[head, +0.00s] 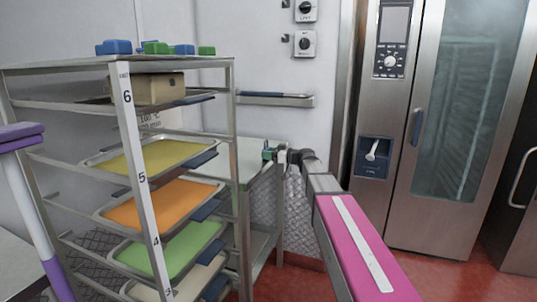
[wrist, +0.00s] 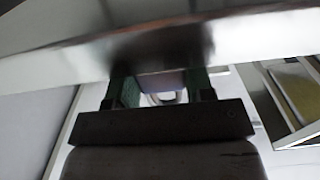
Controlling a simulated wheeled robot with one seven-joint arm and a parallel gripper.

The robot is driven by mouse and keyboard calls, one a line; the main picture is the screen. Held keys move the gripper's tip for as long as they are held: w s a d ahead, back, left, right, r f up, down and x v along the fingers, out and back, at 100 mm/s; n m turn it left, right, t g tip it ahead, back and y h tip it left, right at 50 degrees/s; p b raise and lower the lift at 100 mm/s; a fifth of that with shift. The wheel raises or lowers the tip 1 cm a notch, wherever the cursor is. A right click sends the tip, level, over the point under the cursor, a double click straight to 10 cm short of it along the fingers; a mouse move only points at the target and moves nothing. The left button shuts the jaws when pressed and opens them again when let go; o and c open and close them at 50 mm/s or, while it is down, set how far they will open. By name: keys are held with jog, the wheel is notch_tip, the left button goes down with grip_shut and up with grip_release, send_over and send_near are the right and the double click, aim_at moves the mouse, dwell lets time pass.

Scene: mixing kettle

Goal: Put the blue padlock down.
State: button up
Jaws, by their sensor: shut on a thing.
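My gripper (wrist: 160,90) has green fingers, shut on the blue padlock (wrist: 168,82). Only a small bluish-violet patch of the padlock and a pale metal loop show between the fingers. A broad steel edge (wrist: 120,50) crosses the wrist view and hides the fingertips and the rest of the padlock. In the head view my gripper (head: 270,153) is small, at the right end of the pale-topped steel table (head: 234,160) behind the rack. The padlock cannot be made out there. I cannot tell whether it touches any surface.
A tray rack (head: 128,100) with yellow, orange and green trays stands at left, close to the table. Several blue and green pieces (head: 155,48) lie on its top. A wall rail (head: 275,99) is behind. A steel oven cabinet (head: 400,200) stands at right. Some red floor is clear.

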jog(key=o, duration=0.9)
jog(key=shift+o, duration=0.2)
jog(key=v, duration=1.2)
